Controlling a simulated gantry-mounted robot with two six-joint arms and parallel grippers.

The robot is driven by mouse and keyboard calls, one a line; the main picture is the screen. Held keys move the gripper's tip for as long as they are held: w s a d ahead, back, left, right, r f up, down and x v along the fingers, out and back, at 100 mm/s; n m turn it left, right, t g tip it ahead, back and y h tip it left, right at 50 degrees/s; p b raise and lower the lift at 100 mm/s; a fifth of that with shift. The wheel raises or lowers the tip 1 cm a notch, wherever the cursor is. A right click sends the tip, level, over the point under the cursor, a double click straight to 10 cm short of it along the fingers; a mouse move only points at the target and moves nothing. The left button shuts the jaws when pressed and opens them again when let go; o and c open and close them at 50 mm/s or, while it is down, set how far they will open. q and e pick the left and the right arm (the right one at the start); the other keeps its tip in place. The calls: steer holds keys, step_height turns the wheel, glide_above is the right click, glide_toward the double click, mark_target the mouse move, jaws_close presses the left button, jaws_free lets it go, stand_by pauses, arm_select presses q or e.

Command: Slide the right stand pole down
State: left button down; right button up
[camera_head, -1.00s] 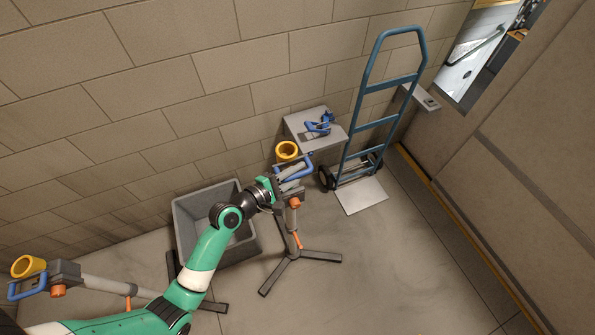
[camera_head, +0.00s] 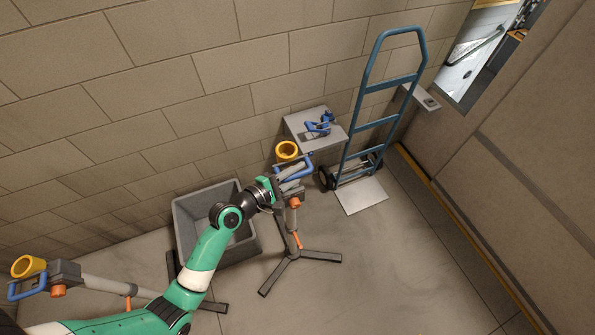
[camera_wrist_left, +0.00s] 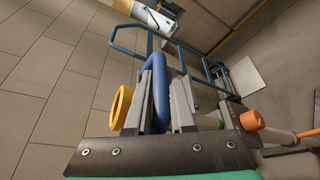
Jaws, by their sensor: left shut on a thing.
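The right stand stands on a tripod base (camera_head: 300,262) on the floor, with a grey pole (camera_head: 291,226) and orange knobs (camera_head: 295,203). At its top are a yellow ring (camera_head: 287,151) and a blue handle (camera_wrist_left: 160,92). My left gripper (camera_head: 294,176) is at the top of this stand. In the left wrist view its two grey fingers (camera_wrist_left: 164,82) are on either side of the blue handle and shut on it. The yellow ring (camera_wrist_left: 121,107) is just left of the fingers there. The arm and gripper partly hide the stand's head. My right gripper is not in view.
A grey bin (camera_head: 184,222) stands behind my left arm. A second stand with a yellow ring (camera_head: 28,266) is at the lower left. A wall shelf (camera_head: 300,124) holds a blue tool. A blue hand truck (camera_head: 372,125) leans at the wall. Floor to the right is clear.

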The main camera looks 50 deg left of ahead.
arm_select(q)
steer(key=shift+r, duration=0.15)
steer(key=b, duration=0.9)
glide_above(297, 203)
step_height(297, 203, down, 13)
steer(key=shift+d+r, duration=0.1)
steer(key=shift+d, duration=0.05)
steer(key=shift+s, duration=0.1)
steer(key=c, duration=0.9)
jaws_free()
steer(key=shift+o, duration=0.5)
steer(key=shift+r, duration=0.1)
